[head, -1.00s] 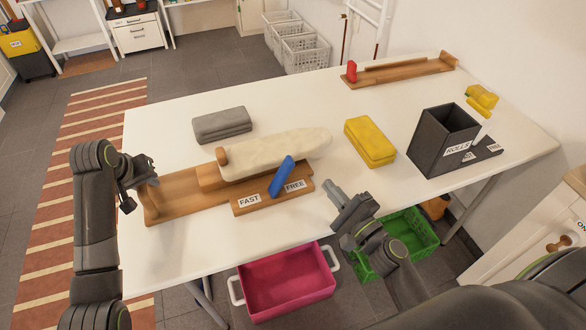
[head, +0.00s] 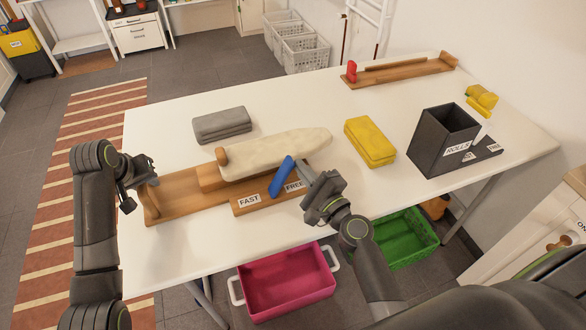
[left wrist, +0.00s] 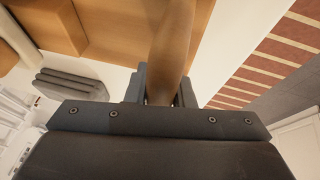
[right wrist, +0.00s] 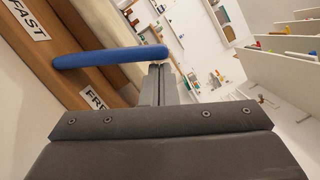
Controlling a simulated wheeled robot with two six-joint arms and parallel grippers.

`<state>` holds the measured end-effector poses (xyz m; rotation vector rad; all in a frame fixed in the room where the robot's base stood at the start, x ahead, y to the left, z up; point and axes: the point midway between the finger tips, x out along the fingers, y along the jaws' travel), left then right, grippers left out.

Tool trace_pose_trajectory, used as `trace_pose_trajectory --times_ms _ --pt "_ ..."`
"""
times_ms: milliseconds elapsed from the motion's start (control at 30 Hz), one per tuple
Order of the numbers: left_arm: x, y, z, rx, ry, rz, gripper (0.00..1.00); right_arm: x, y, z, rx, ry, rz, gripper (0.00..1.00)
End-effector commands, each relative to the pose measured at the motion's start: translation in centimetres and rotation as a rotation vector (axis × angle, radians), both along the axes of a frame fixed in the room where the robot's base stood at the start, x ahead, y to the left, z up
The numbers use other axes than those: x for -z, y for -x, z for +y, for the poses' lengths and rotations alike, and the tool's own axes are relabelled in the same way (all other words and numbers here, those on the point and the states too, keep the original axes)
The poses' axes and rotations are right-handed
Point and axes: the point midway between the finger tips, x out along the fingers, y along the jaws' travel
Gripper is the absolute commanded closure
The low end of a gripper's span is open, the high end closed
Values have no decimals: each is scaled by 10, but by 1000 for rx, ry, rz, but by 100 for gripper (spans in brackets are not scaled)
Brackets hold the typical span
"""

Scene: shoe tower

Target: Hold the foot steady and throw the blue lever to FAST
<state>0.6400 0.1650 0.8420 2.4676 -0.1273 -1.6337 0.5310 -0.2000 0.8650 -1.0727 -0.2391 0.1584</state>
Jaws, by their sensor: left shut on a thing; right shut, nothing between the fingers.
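The wooden foot (head: 185,195) lies on the white table and carries a cream padded sleeve-board form (head: 275,150). The blue lever (head: 281,177) stands on the front ledge, tilted with its upper end right, toward the FREE label (head: 293,187); the FAST label (head: 249,200) is to its left. My left gripper (head: 150,183) is shut on the upright wooden piece at the foot's left end, which shows between its fingers in the left wrist view (left wrist: 170,55). My right gripper (head: 303,166) is shut and empty, its tips beside the lever's upper end, also seen in the right wrist view (right wrist: 158,72); contact is unclear.
A grey folded cloth (head: 222,124) lies behind the foot. A yellow folded cloth (head: 370,142) and a dark ROLLS box (head: 443,140) stand to the right. A wooden rack with a red end (head: 400,72) is at the back. The front left tabletop is clear.

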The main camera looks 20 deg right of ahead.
Motion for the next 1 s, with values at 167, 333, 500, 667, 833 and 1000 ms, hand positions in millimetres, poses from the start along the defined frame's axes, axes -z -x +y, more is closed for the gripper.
trace_pose_trajectory --times_ms 167,333,500,667,833,1000 --pt "8 4 0 1 2 18 100 0 0 1 0 1 0 100" --pt "8 4 0 1 2 18 100 0 0 1 0 1 0 100" --pt "8 4 0 0 1 18 100 0 0 2 -1 7 0 100" --pt "8 4 0 0 1 18 100 -3 0 4 -3 38 -4 100" --pt "8 4 0 1 2 18 100 -4 0 7 -5 57 -4 100" --pt "8 4 -1 1 3 18 100 -6 0 9 -5 82 -6 100"
